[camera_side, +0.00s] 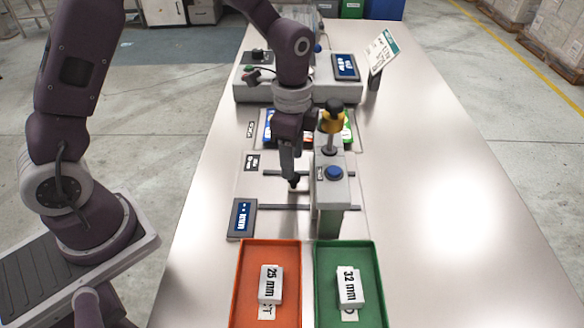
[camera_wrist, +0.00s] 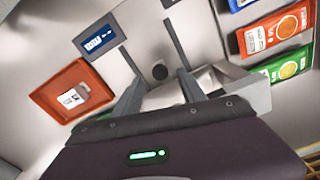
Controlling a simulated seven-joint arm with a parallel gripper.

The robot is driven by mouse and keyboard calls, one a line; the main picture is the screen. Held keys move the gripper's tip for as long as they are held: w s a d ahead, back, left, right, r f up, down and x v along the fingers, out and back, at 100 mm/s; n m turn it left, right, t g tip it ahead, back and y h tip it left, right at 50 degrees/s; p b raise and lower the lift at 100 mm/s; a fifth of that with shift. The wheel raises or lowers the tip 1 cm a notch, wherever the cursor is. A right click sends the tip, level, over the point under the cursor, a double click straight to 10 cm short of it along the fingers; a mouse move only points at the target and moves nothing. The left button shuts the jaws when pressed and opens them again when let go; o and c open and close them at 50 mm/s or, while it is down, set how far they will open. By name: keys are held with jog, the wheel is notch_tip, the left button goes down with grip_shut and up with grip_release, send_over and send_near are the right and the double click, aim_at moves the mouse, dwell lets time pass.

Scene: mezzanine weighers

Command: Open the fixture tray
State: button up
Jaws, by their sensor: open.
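The fixture (camera_side: 330,195) is a grey block with a blue button (camera_side: 334,172) on top, standing at the mid-table. Two dark rails (camera_side: 270,207) run left from it across a pale base plate. In the wrist view, a grey tray-like part (camera_wrist: 228,85) of the fixture lies beyond my fingers, and a dark round knob (camera_wrist: 160,72) shows between the two rails. My gripper (camera_side: 293,181) points down just left of the block. It is open and empty, with its fingers (camera_wrist: 161,80) on either side of the knob in the picture. Whether they touch it cannot be told.
An orange bin (camera_side: 238,290) and a green bin (camera_side: 378,290) with labelled white blocks stand in front. A small display (camera_side: 242,219) sits left of the rails. The table's right side is clear.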

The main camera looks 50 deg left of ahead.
notch_tip(320, 180, down, 4)
jog(key=shift+r, duration=0.15)
jog(key=shift+c, duration=0.2)
grip_shut()
jog(key=shift+a+r, duration=0.1)
dwell(1.1)
